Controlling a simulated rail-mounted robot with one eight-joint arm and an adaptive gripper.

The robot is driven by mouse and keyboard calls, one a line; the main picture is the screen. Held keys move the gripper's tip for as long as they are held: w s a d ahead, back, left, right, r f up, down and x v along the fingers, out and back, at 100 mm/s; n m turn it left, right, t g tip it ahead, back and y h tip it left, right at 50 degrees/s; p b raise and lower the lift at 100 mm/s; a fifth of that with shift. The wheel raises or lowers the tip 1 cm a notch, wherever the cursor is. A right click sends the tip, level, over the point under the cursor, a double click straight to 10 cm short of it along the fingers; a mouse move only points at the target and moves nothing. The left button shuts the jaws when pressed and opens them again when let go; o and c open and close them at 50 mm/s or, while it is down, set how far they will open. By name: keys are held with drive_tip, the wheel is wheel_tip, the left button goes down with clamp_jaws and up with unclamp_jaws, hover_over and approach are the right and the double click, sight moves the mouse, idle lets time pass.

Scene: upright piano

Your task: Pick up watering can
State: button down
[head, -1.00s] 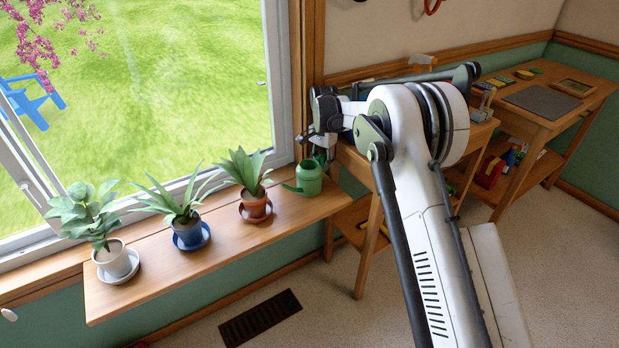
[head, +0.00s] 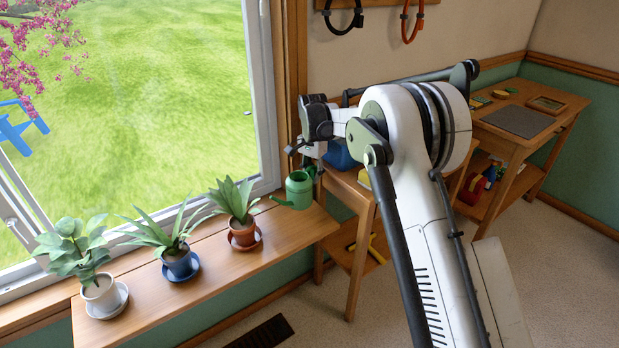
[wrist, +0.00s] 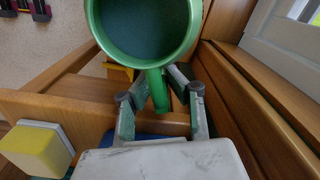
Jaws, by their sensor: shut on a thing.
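The green watering can (head: 299,191) is at the right end of the wooden window shelf (head: 285,232), and it appears to be slightly above the surface. Its spout points left towards the nearest plant. In the wrist view the can's round open top (wrist: 145,28) fills the upper middle. My gripper (wrist: 158,92) is shut on the can's green handle, with a finger on each side of it. In the head view my gripper (head: 312,165) is at the can's right side, partly hidden by dark wrist parts.
Potted plants in terracotta (head: 243,236), blue (head: 180,265) and white (head: 101,292) pots stand on saucers left of the can. A wooden side table (head: 360,205) is close on the right. A yellow-and-white block (wrist: 38,148) lies low left in the wrist view.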

sight(295, 192)
drive_tip(key=s+d+p, duration=0.2)
drive_tip(key=s+d, duration=0.9)
drive_tip(key=s, duration=0.3)
drive_tip(key=shift+d+p, duration=0.15)
drive_tip(key=shift+p, duration=0.15)
drive_tip(key=w+a+m+y, duration=0.2)
drive_tip(key=w+a+m, duration=0.3)
drive_tip(key=w+m, duration=0.25)
drive_tip(key=shift+n+g, duration=0.25)
drive_tip(key=shift+g, duration=0.05)
drive_tip(key=shift+s+a+f+b, duration=0.2)
drive_tip(key=shift+a+f+b, duration=0.45)
drive_tip(key=shift+a+f, duration=0.3)
drive_tip(key=shift+s+a+f+b, duration=0.2)
drive_tip(key=shift+a+f+b, duration=0.4)
drive_tip(key=shift+a+f, duration=0.35)
drive_tip(key=shift+s+a+f+b, duration=0.25)
drive_tip(key=shift+a+f, duration=0.2)
drive_tip(key=shift+f, duration=0.2)
drive_tip(key=shift+s+a+f+b, duration=0.25)
drive_tip(key=shift+a+f, duration=0.2)
drive_tip(key=shift+f, duration=0.15)
wheel_tip(295, 192, up, 11)
drive_tip(key=t+h+p, duration=0.2)
drive_tip(key=h+p, duration=0.3)
drive_tip(key=p, duration=0.1)
drive_tip(key=shift+a+h, duration=0.25)
drive_tip(key=shift+h, duration=0.05)
